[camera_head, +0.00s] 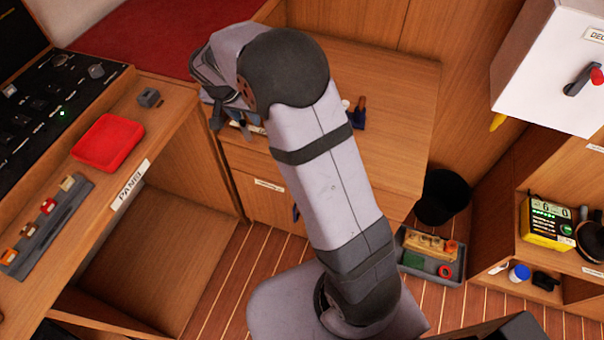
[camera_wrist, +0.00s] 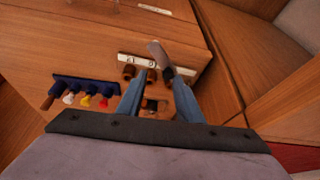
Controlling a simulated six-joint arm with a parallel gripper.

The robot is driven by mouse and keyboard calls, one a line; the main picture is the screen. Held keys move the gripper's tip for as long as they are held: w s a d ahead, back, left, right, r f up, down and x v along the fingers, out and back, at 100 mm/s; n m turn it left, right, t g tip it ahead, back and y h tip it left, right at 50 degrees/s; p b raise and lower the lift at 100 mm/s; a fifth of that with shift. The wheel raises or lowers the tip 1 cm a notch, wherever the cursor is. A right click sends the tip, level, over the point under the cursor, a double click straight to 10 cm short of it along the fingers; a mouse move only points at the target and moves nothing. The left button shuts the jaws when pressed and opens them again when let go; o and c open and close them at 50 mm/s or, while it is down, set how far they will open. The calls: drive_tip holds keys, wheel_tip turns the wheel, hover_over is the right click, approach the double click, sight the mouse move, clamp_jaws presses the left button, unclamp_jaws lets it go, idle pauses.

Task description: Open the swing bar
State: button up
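In the wrist view a short grey bar (camera_wrist: 160,52) stands at a white label strip (camera_wrist: 140,61) on the wooden cabinet; it may be the swing bar, but I cannot tell for sure. Brown knobs (camera_wrist: 129,72) sit just below the strip. My gripper (camera_wrist: 157,83) is open, with its two blue fingers apart and pointing at the knobs and bar. A small brown piece with a dark slot (camera_wrist: 154,105) shows between the fingers; I cannot tell if they touch it. In the head view my arm hides most of this spot.
A dark blue rack (camera_wrist: 85,92) with coloured handles is left of the fingers. In the head view a red tray (camera_head: 108,142) lies on the left counter, a black bin (camera_head: 443,196) and grey tray (camera_head: 430,256) are on the floor, and a white box (camera_head: 555,75) is upper right.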

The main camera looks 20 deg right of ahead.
drive_tip(key=shift+w+d+n+t+y+p, duration=0.6)
drive_tip(key=shift+w+d+n+y+p, duration=0.9)
drive_tip(key=shift+d+n+p, duration=3)
wheel_tip(320, 180, up, 7)
drive_tip(key=s+a+m, duration=0.1)
drive_tip(key=s, duration=0.2)
drive_tip(key=s+a+f+g, duration=0.1)
drive_tip(key=s+f+g, duration=0.1)
drive_tip(key=s, duration=1)
drive_tip(key=s+a+f+m+g, duration=0.1)
drive_tip(key=s+g, duration=0.3)
drive_tip(key=s, duration=0.9)
drive_tip(key=shift+s+a+f+m+g, duration=0.15)
drive_tip(key=shift+a+f+m+g, duration=0.15)
drive_tip(key=shift+a+f, duration=0.3)
drive_tip(key=shift+a+r, duration=0.1)
drive_tip(key=shift+c, duration=0.6)
